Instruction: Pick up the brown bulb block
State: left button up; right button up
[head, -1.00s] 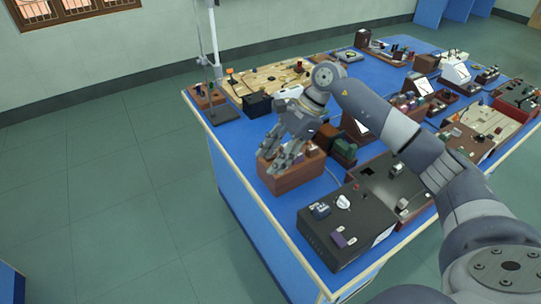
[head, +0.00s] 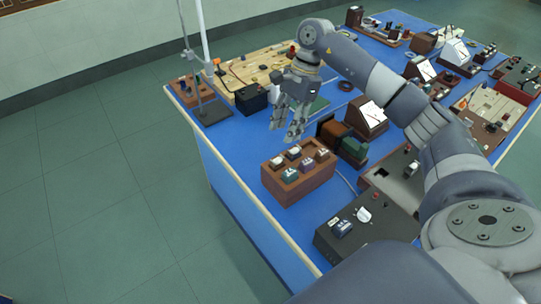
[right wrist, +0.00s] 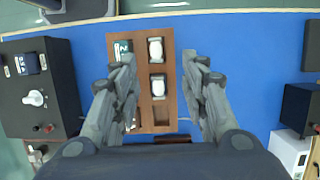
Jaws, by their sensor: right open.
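A brown wooden tray (head: 298,190) with compartments stands near the left edge of the blue table; it also shows in the right wrist view (right wrist: 168,70). Several small blocks with white tops sit in it. A dark green block (right wrist: 122,50) is in the left column, partly hidden by a finger. My right gripper (head: 285,138) is open and empty above and behind the tray; its fingers (right wrist: 160,95) straddle the tray in the wrist view.
A black box with a white knob (head: 360,225) stands in front of the tray. Dark brown and green blocks (head: 352,148) stand close behind it to the right. A stand with a pole (head: 205,112) and a wooden board (head: 255,75) are further back. The floor at left is clear.

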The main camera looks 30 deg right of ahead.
aim_at(278, 159)
jog(key=f, duration=0.1)
jog(key=s+a+f+p, duration=0.1)
jog(key=f, duration=0.1)
jog(key=shift+s+a+f, duration=0.15)
jog(key=shift+a+f, duration=0.05)
jog(key=shift+f, duration=0.1)
jog(key=shift+a+f, duration=0.1)
jog(key=shift+f, duration=0.2)
jog(key=p+x, duration=0.2)
jog(key=x, duration=0.2)
jog(key=shift+f+p, duration=0.4)
jog(key=shift+w, duration=0.2)
pick_arm(q)
jog(key=s+r, duration=0.1)
jog(key=r, duration=0.1)
jog(key=s+r, duration=0.1)
jog(key=r, duration=0.1)
jog(key=shift+s, duration=0.4)
pick_arm(e)
grip_shut()
